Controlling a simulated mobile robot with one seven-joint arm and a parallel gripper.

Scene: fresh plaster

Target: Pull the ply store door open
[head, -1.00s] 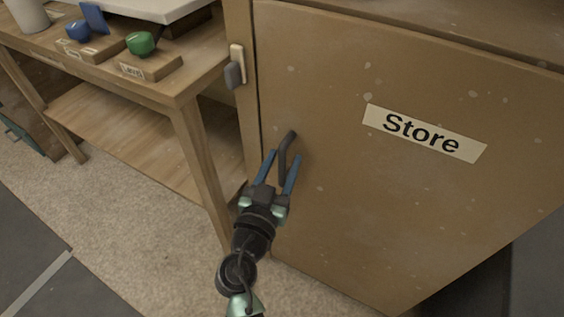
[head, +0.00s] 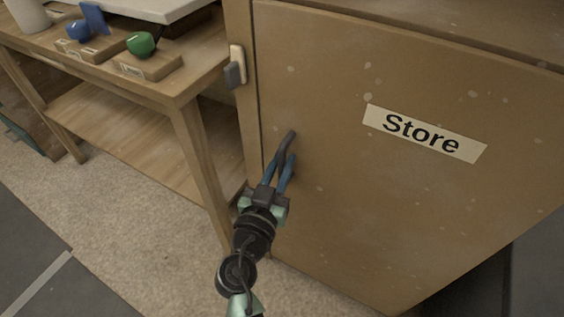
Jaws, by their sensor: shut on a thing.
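The ply store door (head: 340,210) is a brown panel with pale specks and a label reading "Store" (head: 424,134). It sits shut in its frame, with no gap that I can see. A dark bar handle (head: 287,141) stands upright near its left edge. My gripper (head: 280,170), with blue fingers, is shut on the lower part of the handle. The fingers hide that lower part. The upper end of the handle shows above the fingertips.
A wooden bench (head: 190,85) with a lower shelf stands left of the door. A green knob (head: 141,43) and a blue knob (head: 78,31) sit on it. A pale and grey latch-like piece (head: 236,67) is on the door frame. Speckled floor (head: 130,215) is clear in front.

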